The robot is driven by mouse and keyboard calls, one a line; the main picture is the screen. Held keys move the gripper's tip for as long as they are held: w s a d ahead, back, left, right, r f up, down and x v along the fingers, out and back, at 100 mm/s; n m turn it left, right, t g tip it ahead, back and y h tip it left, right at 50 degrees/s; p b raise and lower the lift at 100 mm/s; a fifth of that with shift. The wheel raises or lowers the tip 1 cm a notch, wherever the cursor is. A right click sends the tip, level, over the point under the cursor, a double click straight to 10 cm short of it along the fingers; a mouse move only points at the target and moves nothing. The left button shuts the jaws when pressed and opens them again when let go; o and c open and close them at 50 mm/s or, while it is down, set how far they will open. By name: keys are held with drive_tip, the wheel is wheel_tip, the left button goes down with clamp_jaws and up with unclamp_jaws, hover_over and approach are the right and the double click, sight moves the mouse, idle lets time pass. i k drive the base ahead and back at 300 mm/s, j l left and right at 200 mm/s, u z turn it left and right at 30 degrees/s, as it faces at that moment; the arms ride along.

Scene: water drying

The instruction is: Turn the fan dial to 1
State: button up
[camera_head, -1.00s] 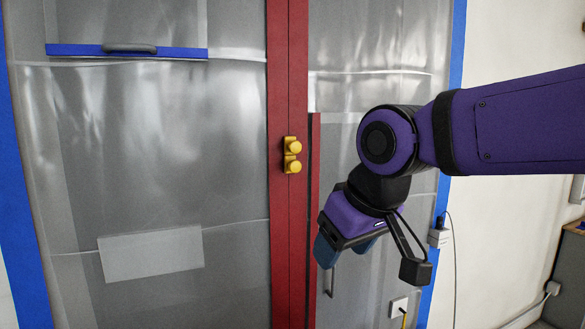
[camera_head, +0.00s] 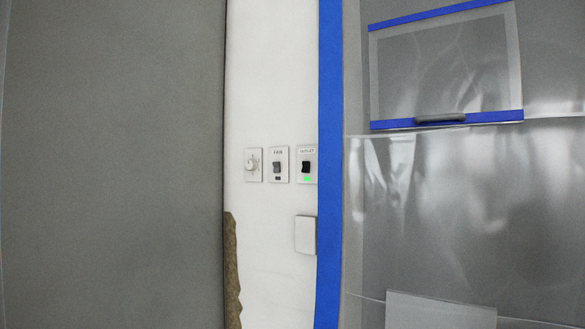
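A round white dial (camera_head: 252,166) sits on a wall plate, on a narrow strip of white wall near the middle of the head view. Its markings are too small to read. Just right of it is a plate with a dark switch (camera_head: 277,167), labelled "FAN". Further right is a plate with a black switch (camera_head: 306,167) and a green light below it; its label is too small to read surely. My gripper is not in view.
A large grey panel (camera_head: 115,160) fills the left side. Blue tape (camera_head: 329,230) edges a translucent plastic sheet (camera_head: 450,210) on the right. A blank white box (camera_head: 305,235) is below the switches. A ragged brown edge (camera_head: 233,275) borders the lower wall.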

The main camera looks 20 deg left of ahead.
sight(250, 165)
drive_tip(key=i+j+u, duration=0.1)
drive_tip(key=u, duration=0.25)
drive_tip(key=i+j+u, duration=0.1)
drive_tip(key=j+u, duration=0.25)
drive_tip(key=i+u, duration=0.15)
drive_tip(key=u, duration=0.2)
